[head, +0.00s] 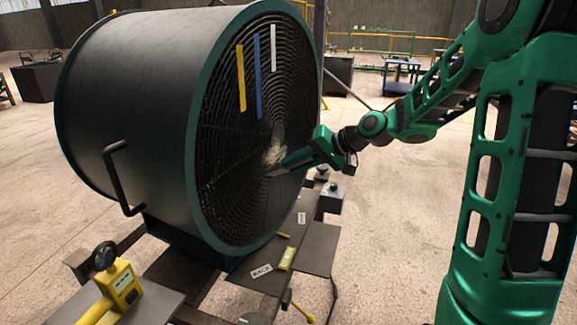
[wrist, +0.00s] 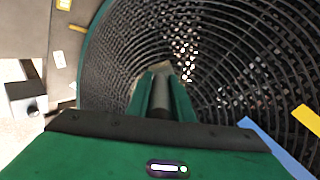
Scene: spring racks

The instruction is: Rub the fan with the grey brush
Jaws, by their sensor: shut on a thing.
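The fan (head: 130,110) is a large dark drum with a green rim and a round wire grille. Its grille fills most of the wrist view (wrist: 225,70). My gripper (head: 285,163) is in front of the middle of the grille, shut on the grey brush. The brush's grey handle (wrist: 160,95) shows between the green fingers in the wrist view. Pale bristles (head: 273,153) show against the grille centre in the head view. They look at or very close to the grille, but I cannot tell whether they touch it.
Yellow, blue and white strips (head: 258,76) hang on the grille's upper part. Below the fan is a dark bench (head: 265,277) with labels and small yellow items. A yellow device with a black knob (head: 120,280) stands at the lower left. A small grey box (head: 331,198) is at the right.

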